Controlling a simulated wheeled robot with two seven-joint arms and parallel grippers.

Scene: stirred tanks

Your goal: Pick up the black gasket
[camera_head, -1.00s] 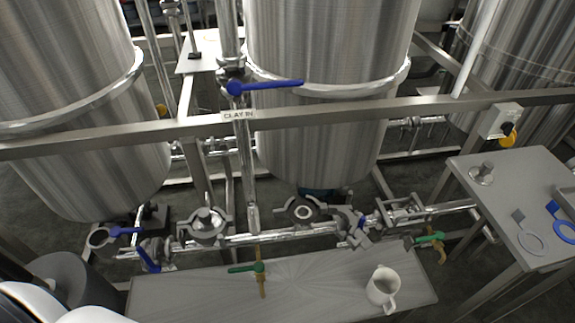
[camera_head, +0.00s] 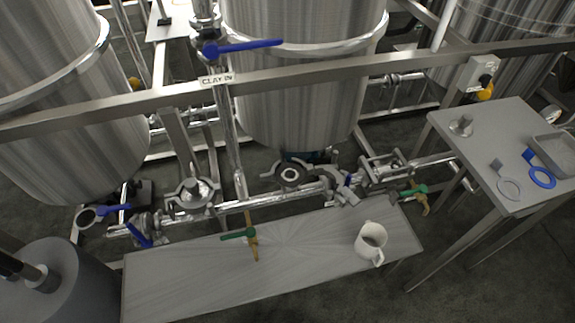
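I cannot pick out a clearly black gasket. On the grey side table at the right lie two flat rings with tabs: a grey ring (camera_head: 509,198) and a blue ring (camera_head: 542,184). The grey ring is the darker-toned of neither group for certain; its true colour is hard to judge. Neither of my grippers is in view.
A shallow grey tray (camera_head: 567,150) and a metal fitting (camera_head: 461,127) are on the side table (camera_head: 470,148). Steel tanks, a rail and pipework stand behind.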

